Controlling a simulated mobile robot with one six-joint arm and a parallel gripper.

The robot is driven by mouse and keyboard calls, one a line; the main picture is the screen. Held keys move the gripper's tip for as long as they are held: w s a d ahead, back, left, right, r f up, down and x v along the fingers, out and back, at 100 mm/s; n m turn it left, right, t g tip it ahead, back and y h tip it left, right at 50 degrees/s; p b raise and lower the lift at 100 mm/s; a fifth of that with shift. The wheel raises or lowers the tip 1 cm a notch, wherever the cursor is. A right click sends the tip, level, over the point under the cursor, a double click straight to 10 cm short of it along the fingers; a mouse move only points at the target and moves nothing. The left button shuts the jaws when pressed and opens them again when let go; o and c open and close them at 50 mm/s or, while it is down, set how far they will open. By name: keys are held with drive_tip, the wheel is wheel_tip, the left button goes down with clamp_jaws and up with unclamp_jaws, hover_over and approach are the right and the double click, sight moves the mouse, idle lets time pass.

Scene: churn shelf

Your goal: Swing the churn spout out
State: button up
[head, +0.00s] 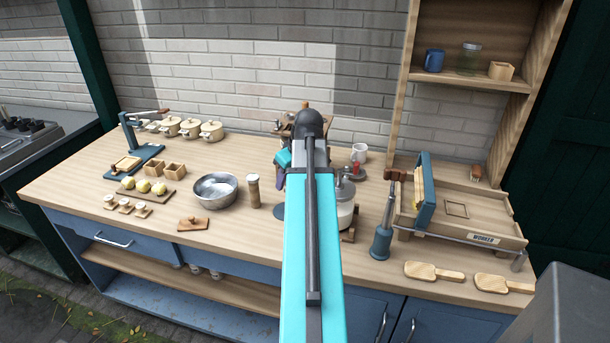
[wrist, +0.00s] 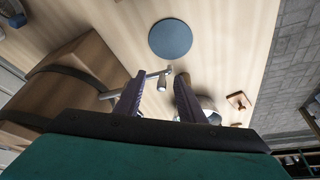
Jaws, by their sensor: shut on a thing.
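In the wrist view the churn (wrist: 75,82) is a brown wooden body with dark bands at the left. The metal spout (wrist: 163,82) sticks out from its side, with a short downturned piece between my fingers. My gripper (wrist: 159,86) is shut on the spout, one dark finger on each side of it; the exact contact is hard to make out. A round blue disc (wrist: 170,38) lies on the counter beyond the fingertips. In the head view my arm hides most of the churn, the spout and the fingers. The disc (head: 278,211) shows beside my arm.
On the wooden counter (head: 100,172), a steel bowl (head: 215,190) and a wooden jar (head: 253,191) stand left of my arm. A glass jar (head: 344,205) stands close on its right. A blue-handled tool (head: 382,235) and a wooden tray (head: 470,215) are farther right.

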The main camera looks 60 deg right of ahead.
drive_tip(key=shift+w+a+f, duration=0.25)
drive_tip(key=shift+w+a, duration=0.15)
drive_tip(key=shift+a, duration=0.1)
drive_tip(key=shift+w+d+r+p, duration=0.1)
drive_tip(key=shift+d+r+p, duration=0.05)
drive_tip(key=shift+r+p, duration=1.4)
drive_tip(key=shift+d+r+p, duration=0.15)
drive_tip(key=shift+r+p, duration=0.85)
drive_tip(key=shift+r, duration=0.95)
